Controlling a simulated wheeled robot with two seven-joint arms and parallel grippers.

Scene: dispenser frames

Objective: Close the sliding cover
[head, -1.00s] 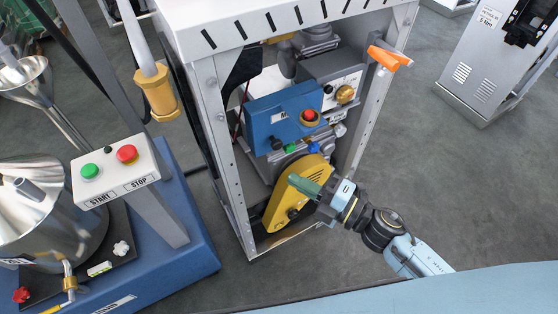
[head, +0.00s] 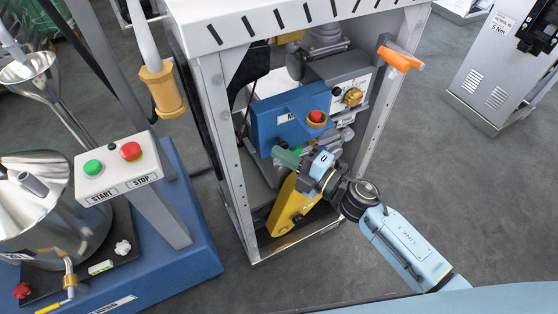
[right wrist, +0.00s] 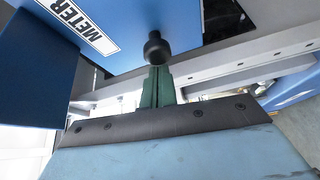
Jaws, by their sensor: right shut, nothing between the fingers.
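A blue housing (head: 272,125) marked METER sits inside the grey frame in the head view. It also fills the upper left of the right wrist view (right wrist: 150,25). I cannot tell for sure which blue part is the sliding cover. My right gripper (head: 286,157) is shut and empty, its green fingers just below the housing. In the right wrist view its fingertips (right wrist: 157,72) are close to the knob; contact is unclear. My left gripper is not in view.
A yellow guard (head: 290,210) is below my gripper. Frame posts (head: 226,150) bound the opening. An orange handle (head: 400,60) is on the right post. A START/STOP box (head: 118,170) stands left.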

